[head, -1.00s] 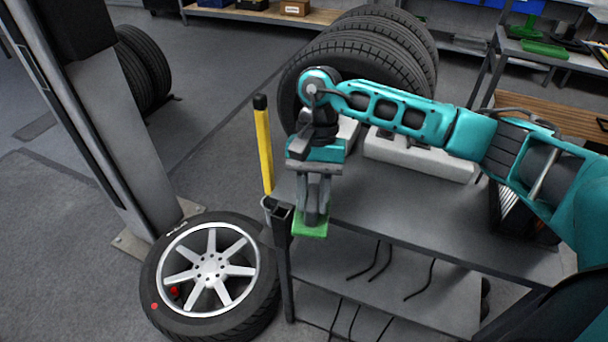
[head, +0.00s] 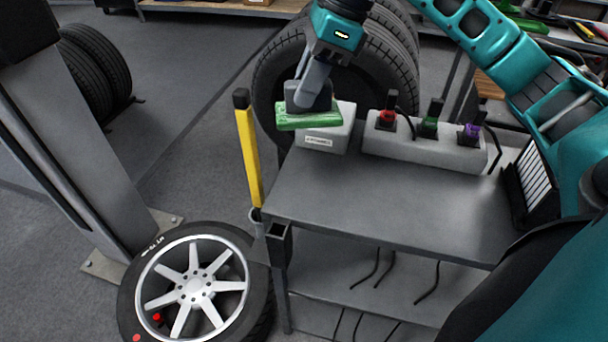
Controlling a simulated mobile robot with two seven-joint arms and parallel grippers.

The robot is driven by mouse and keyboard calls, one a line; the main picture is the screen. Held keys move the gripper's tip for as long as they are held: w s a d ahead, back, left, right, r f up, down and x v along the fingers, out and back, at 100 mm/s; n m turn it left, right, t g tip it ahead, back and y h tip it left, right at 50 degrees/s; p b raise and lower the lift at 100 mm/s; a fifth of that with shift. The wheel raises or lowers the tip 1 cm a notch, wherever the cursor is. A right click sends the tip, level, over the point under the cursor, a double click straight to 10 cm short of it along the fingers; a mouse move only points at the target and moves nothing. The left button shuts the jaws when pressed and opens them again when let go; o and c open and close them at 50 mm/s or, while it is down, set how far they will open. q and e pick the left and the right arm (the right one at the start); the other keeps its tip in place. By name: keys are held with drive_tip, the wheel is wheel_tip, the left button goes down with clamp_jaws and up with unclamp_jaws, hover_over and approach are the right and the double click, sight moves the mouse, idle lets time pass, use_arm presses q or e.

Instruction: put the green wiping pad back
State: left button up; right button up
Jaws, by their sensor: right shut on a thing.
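The green wiping pad (head: 309,121) is a flat green block with a dark grip on top. My right gripper (head: 312,98) is shut on it from above. The pad shows in front of a white box with a label (head: 325,140) on the back left of the grey cart top (head: 400,198) and covers part of it. I cannot tell whether the pad touches the box. My left gripper is not in view.
A white holder (head: 425,150) with red, green and purple plugs stands right of the box. A yellow post (head: 247,150) rises at the cart's left edge. A wheel (head: 195,285) lies on the floor. Stacked tyres (head: 270,85) stand behind. The cart top's front is clear.

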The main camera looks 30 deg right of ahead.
sight(335, 114)
use_arm(q)
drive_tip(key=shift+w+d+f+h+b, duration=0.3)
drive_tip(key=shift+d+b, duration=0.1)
drive_tip(key=shift+b, duration=0.45)
use_arm(e)
wheel_tip(335, 114, down, 17)
drive_tip(key=shift+f, duration=0.15)
drive_tip(key=shift+f, duration=0.1)
drive_tip(key=o, duration=1)
drive_tip(key=shift+d+r, duration=0.1)
drive_tip(key=shift+r, duration=0.2)
drive_tip(key=v, duration=1.1)
drive_tip(key=shift+s+d+r+p, duration=0.15)
drive_tip(key=shift+r+p, duration=0.1)
drive_tip(key=shift+p, duration=0.15)
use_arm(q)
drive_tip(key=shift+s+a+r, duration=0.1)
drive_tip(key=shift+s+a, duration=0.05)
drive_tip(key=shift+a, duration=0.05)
